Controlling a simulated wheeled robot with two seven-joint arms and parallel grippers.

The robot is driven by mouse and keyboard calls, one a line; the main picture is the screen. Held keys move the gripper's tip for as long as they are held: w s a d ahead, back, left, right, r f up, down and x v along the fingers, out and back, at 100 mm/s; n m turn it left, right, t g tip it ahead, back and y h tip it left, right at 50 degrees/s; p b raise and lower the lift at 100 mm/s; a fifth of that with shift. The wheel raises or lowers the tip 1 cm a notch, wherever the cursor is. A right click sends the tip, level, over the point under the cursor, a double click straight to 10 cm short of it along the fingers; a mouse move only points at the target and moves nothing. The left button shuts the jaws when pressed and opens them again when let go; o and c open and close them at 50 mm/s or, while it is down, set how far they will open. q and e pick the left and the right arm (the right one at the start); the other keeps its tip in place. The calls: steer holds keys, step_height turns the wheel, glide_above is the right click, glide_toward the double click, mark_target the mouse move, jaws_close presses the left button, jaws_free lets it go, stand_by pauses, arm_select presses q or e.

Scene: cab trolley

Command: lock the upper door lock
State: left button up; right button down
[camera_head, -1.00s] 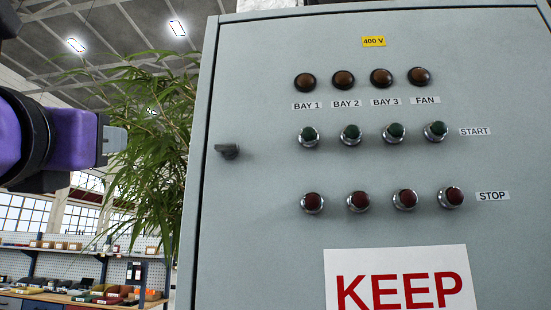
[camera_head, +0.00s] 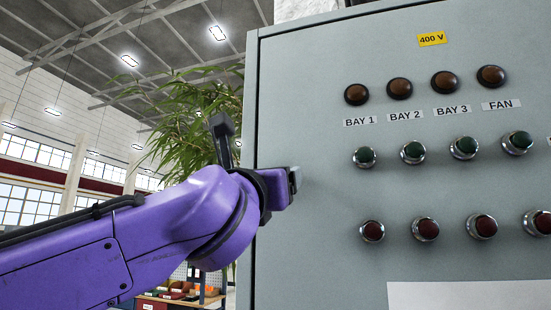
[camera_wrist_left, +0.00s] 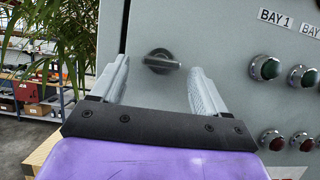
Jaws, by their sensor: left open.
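The upper door lock (camera_wrist_left: 160,61) is a small dark knob on the grey cabinet door (camera_head: 320,230), near its left edge. In the left wrist view its handle lies about level, pointing right. My left gripper (camera_wrist_left: 160,72) is open and empty, with one fingertip showing to each side of the knob. I cannot tell how much depth is left between fingertips and knob. In the head view my left gripper (camera_head: 293,180) is in front of the door's left edge, and the lock is hidden behind it. My right gripper is in neither view.
Green START buttons (camera_head: 412,152), red STOP buttons (camera_head: 425,229) and brown lamps (camera_head: 400,88) stand out from the door to the right of the gripper. A leafy plant (camera_head: 195,115) stands left of the cabinet. A shelf with boxes (camera_wrist_left: 40,90) is farther back.

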arm_select(q)
steer(key=shift+w+d+r, duration=0.2)
steer(key=shift+w+r, duration=0.1)
steer(key=shift+w, duration=0.2)
steer(key=shift+a, duration=0.1)
steer(key=shift+c, duration=0.9)
steer(key=c, duration=0.9)
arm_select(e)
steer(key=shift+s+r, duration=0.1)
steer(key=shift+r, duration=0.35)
